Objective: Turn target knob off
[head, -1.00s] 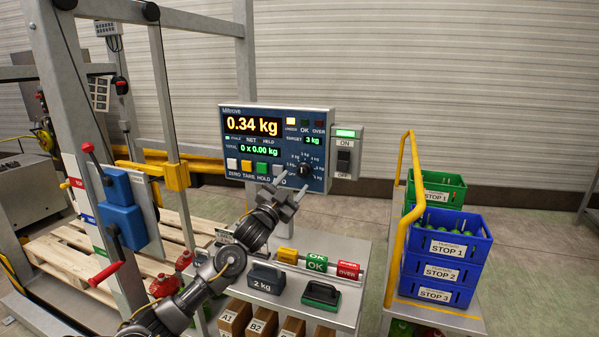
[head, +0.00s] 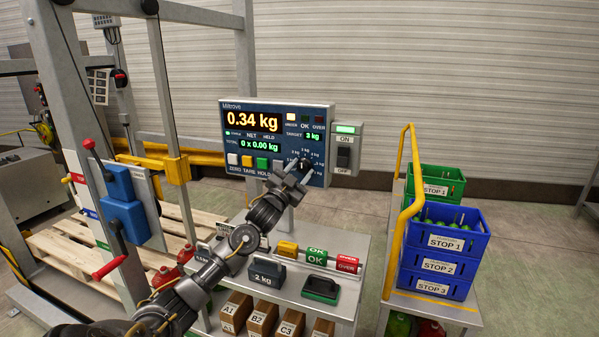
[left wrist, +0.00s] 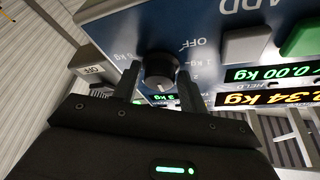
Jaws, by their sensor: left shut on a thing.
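The target knob (head: 305,163) is a dark round dial at the lower right of the blue scale panel (head: 229,113), ringed by kg labels. In the left wrist view the knob (left wrist: 159,70) sits between the two fingers, with an OFF label printed beside it. My left gripper (head: 299,172) reaches up to the panel and is shut on the knob; its fingers (left wrist: 157,88) flank it. The panel shows 0.34 kg, and its TARGET window (head: 312,135) reads 3 kg. The gripper hides part of the panel's lower edge and the ADD button. My right gripper is not in view.
A grey ON/OFF switch box (head: 346,147) adjoins the panel's right side. Below are a 2 kg weight (head: 267,272), OK and OVER blocks, and boxes. A yellow rail (head: 400,215) and blue crates (head: 440,265) stand right. A metal frame (head: 80,150) stands left.

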